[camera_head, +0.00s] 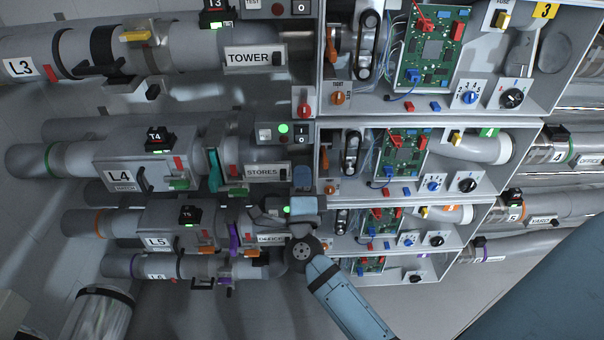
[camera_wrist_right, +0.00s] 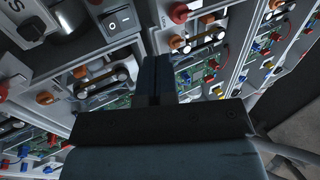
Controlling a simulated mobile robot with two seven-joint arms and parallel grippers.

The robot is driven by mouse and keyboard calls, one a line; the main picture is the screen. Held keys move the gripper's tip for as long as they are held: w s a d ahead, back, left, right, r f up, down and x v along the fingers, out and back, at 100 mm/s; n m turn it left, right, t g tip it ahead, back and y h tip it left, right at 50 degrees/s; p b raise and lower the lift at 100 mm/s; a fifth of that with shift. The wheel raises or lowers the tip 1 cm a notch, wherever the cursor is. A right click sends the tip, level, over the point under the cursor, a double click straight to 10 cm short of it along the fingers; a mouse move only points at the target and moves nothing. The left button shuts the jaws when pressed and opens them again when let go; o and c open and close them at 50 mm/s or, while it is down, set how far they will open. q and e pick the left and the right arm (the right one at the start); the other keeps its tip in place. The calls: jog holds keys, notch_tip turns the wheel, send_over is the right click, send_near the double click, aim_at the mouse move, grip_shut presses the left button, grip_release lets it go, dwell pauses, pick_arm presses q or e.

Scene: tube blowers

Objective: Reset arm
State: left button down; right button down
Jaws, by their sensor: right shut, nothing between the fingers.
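My right arm (camera_head: 345,298) comes up from the lower middle of the head view. Its wrist bends up in front of the L5 row, and the hand partly covers that row's label and switch. In the right wrist view my right gripper (camera_wrist_right: 155,82) has its two dark fingers together with nothing between them. The fingers point at the panels; I cannot tell how close they are. My left arm and gripper do not show.
Tube rows L3 (camera_head: 190,46), L4 (camera_head: 130,168) and L5 (camera_head: 175,222) run along the left. Open boxes with circuit boards (camera_head: 432,48), knobs and switches stand right of them. A blue surface (camera_head: 550,285) fills the lower right. Open floor (camera_head: 430,300) shows below the boxes.

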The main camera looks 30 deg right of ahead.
jog(key=s+a+f+n+g+y+p, duration=0.1)
jog(key=s+a+f+n+y, duration=0.35)
jog(key=n+y, duration=0.4)
jog(key=s+a+f+n+y+p, duration=0.25)
jog(key=a+f+n+y, duration=0.3)
jog(key=n, duration=0.55)
jog(key=s+f+n+g, duration=0.7)
jog(key=s+f, duration=0.4)
jog(key=s, duration=0.1)
jog(key=shift+f+n+y, duration=0.3)
jog(key=shift+n+y, duration=0.05)
jog(key=shift+y, duration=0.05)
jog(key=shift+s, duration=0.1)
